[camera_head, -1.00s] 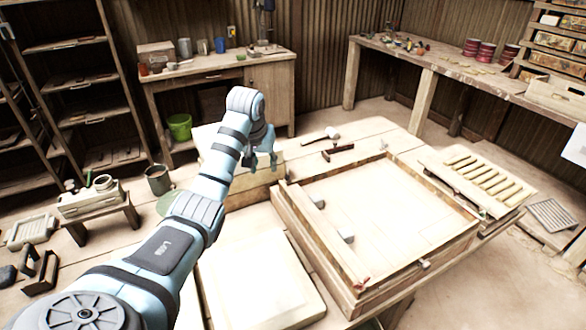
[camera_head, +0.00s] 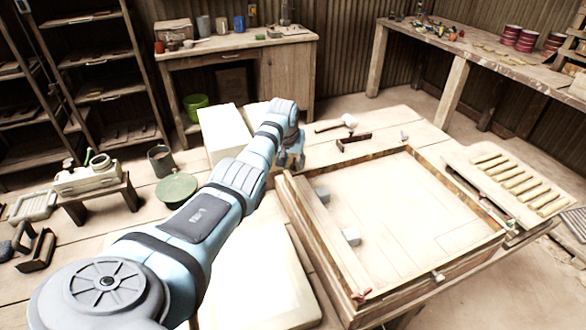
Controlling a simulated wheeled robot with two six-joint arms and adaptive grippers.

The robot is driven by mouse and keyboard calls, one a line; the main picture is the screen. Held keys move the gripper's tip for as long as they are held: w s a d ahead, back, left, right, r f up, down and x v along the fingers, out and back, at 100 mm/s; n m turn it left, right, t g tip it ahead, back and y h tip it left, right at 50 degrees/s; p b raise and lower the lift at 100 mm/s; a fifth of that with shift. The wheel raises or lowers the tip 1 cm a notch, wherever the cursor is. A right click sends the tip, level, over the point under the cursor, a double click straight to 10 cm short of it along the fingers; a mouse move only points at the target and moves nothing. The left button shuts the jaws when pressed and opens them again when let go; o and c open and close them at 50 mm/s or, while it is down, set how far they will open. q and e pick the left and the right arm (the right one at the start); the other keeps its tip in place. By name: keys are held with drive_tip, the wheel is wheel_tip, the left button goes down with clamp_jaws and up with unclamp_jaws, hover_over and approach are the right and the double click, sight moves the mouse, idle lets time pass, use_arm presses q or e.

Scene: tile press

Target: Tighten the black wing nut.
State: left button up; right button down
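I cannot pick out a black wing nut for certain. The wooden tile press frame (camera_head: 455,262) stands on the workbench, with a light bed inside. A wooden bar (camera_head: 325,232) runs along its left side, with two grey blocks (camera_head: 351,237) beside it. A small metal fitting (camera_head: 437,276) is on the near edge, and a small red piece (camera_head: 362,294) is at the near left corner. My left gripper (camera_head: 290,164) points down just beyond the frame's far left corner. Its fingers look apart, with nothing visible between them. My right gripper is out of view.
A mallet (camera_head: 337,124) and a dark-edged wooden tool (camera_head: 354,141) lie behind the frame. A slatted rack (camera_head: 515,180) is at the right. A pale block (camera_head: 226,130), green round lid (camera_head: 177,188) and dark pot (camera_head: 161,160) are left of my arm. A pale slab (camera_head: 265,290) lies in front.

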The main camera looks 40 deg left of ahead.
use_arm(q)
drive_tip(key=shift+w+a+f, duration=0.1)
drive_tip(key=shift+w+f, duration=0.05)
drive_tip(key=shift+f, duration=0.4)
drive_tip(key=shift+s+r, duration=0.2)
drive_tip(key=shift+c, duration=0.2)
drive_tip(key=shift+w+f, duration=0.1)
clamp_jaws()
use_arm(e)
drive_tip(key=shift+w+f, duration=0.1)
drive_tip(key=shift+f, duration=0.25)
